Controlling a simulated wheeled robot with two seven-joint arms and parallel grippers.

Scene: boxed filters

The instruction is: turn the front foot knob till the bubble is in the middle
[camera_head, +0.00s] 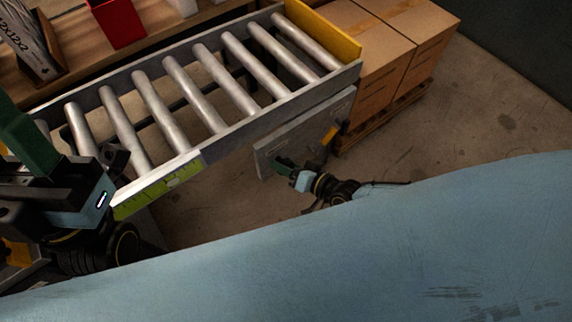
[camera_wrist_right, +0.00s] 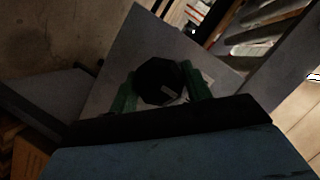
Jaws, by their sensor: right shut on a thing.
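The front foot knob (camera_wrist_right: 158,80) is dark and many-sided, with a small pale mark on its face. It shows in the right wrist view in front of a grey plate (camera_wrist_right: 112,62). My right gripper (camera_wrist_right: 160,92) has its green fingers on both sides of the knob, shut on it. In the head view my right gripper (camera_head: 283,165) is at the grey plate below the conveyor, and the knob is hidden there. A yellow-green level (camera_head: 160,187) lies along the conveyor's near rail; its bubble is too small to place. My left gripper (camera_head: 22,135) is close at the left edge, its fingers' gap unclear.
The roller conveyor (camera_head: 255,118) slopes across the view, with a yellow end plate (camera_head: 325,33). Cardboard boxes (camera_head: 385,50) stand on a pallet at its right end. A red box (camera_head: 115,20) sits on a shelf behind. Bare floor (camera_head: 480,110) lies to the right.

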